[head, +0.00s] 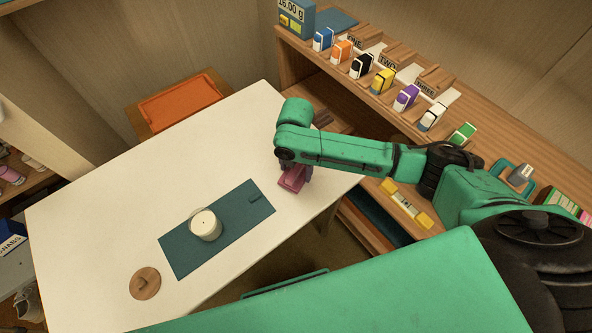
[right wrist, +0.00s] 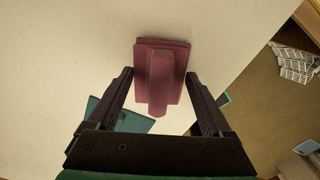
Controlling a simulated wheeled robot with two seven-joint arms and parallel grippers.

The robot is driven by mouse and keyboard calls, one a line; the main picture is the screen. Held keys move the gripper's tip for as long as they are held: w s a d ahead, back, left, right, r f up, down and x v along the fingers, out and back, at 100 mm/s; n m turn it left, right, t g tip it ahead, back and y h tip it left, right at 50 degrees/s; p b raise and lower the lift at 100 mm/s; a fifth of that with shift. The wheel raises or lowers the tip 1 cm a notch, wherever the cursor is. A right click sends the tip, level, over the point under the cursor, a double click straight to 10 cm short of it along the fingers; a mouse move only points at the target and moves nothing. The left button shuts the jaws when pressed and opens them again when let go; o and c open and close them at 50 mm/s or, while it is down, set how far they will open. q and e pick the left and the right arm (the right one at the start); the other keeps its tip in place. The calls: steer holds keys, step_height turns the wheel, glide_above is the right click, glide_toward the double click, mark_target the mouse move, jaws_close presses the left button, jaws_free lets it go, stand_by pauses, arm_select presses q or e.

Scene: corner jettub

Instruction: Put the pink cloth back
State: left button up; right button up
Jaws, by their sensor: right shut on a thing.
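The pink cloth (head: 291,179) is at the right part of the white table (head: 100,190), below the end of my right arm. In the right wrist view the cloth (right wrist: 172,60) shows as a flat folded piece with a raised ridge between the two fingers. My right gripper (head: 301,173) is shut on this cloth and points down at the table. Whether the cloth still touches the table is unclear. My left gripper is not in view.
A teal mat (head: 185,252) with a white lidless jar (head: 205,225) lies left of the cloth. A round wooden lid (head: 145,283) is near the front. A wooden shelf (head: 470,95) with several coloured small boxes stands behind my right arm. An orange-topped stool (head: 180,102) stands behind the table.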

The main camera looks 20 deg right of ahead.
mark_target(296, 168)
steer(key=shift+f, duration=0.65)
steer(key=shift+f, duration=0.15)
steer(key=o, duration=1)
step_height(296, 168, up, 12)
steer(key=shift+r, duration=0.2)
